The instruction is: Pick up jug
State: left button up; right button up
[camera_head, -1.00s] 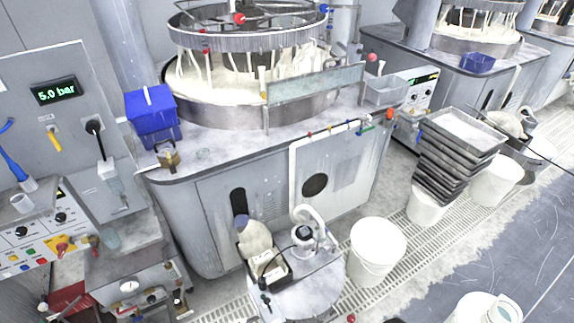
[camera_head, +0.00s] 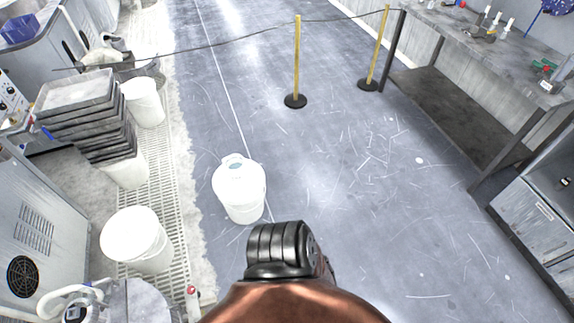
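A white vessel (camera_head: 240,195) stands upright on the grey floor near the middle of the head view. A pale top with a small bluish patch and a raised rim at the back shows on it. This looks like the jug, but I cannot tell whether it is one piece or a jug on a bucket. Neither of my grippers shows in the view. A copper and black part of my own body fills the bottom middle, just below and right of the vessel.
A white bucket (camera_head: 137,243) stands at left on the drain grating (camera_head: 165,190). Stacked grey trays (camera_head: 75,105) and another white bucket (camera_head: 143,103) are beyond. A yellow barrier post (camera_head: 297,60) stands ahead. A workbench (camera_head: 465,40) lines the right. The middle floor is clear.

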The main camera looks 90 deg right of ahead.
aim_at(234, 164)
jog(key=z, duration=2.5)
jog(key=k, duration=0.25)
jog(key=u, duration=0.05)
